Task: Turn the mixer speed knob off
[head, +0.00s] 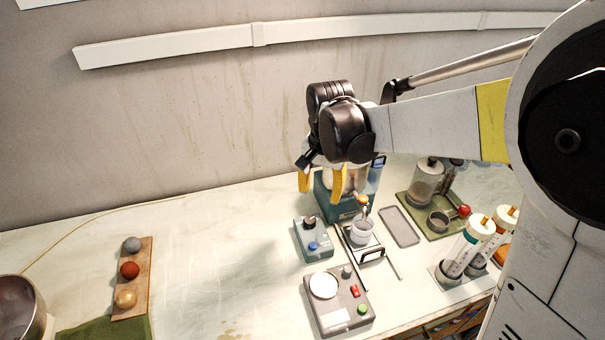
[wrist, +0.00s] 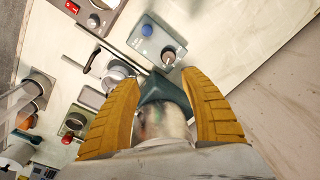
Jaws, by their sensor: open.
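My gripper (head: 321,182) is open, its two yellow fingers pointing down above the teal machine (head: 326,203) at the back of the bench. In the wrist view the fingers (wrist: 160,80) stand apart on either side of a pale rounded part of that machine (wrist: 162,118); I cannot tell if they touch it. No label shows which control is the mixer speed knob.
A grey device (head: 338,316) with a white disc, red switch and green button is in front. Capped tubes (head: 468,248) stand right.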

